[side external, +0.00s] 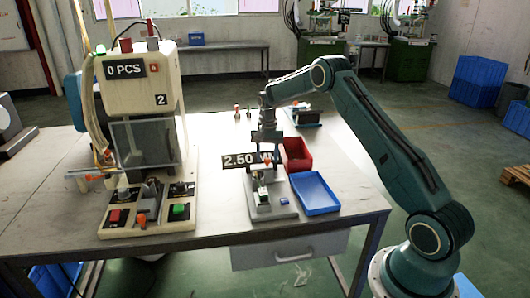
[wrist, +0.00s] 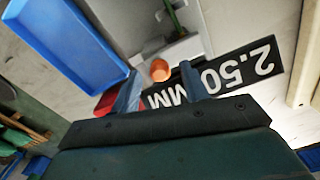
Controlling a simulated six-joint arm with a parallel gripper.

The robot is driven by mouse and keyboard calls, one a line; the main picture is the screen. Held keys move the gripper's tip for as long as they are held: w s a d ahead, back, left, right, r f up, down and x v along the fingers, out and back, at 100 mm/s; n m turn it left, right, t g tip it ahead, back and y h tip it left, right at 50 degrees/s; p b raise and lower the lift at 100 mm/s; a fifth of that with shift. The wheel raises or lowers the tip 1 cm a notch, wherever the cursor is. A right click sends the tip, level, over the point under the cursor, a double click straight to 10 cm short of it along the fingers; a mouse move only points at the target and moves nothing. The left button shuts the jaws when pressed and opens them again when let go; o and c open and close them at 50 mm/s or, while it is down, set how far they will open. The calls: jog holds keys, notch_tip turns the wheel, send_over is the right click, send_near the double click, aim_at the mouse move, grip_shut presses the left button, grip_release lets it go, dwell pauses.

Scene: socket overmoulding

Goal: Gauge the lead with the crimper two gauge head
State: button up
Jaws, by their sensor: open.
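A small gauge stand (side external: 272,208) sits near the front of the table, with a black display (side external: 237,160) reading 2.50 MM. In the wrist view the display (wrist: 240,75) appears upside down. My gripper (wrist: 160,88) is open above the stand, with an orange round-topped part (wrist: 160,70) between or just beyond its fingers; contact cannot be told. The crimper marked 2 (side external: 158,60) stands at the left and its counter reads 0 PCS. A thin green piece (wrist: 174,18) shows at the stand; I cannot tell whether it is the lead.
A blue tray (side external: 316,194) lies right of the stand, with a red bin (side external: 298,154) behind it. A dark device (side external: 304,115) and small upright pieces (side external: 237,111) stand farther back. Bare tabletop (side external: 217,190) lies between the crimper and the stand.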

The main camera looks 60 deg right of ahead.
jog(key=shift+f, duration=0.25)
grip_shut()
jog(key=shift+s+d, duration=1.65)
jog(key=shift+d, duration=0.1)
jog(key=shift+c, duration=1)
grip_release()
jog(key=shift+d+r, duration=0.1)
jog(key=shift+o, duration=1)
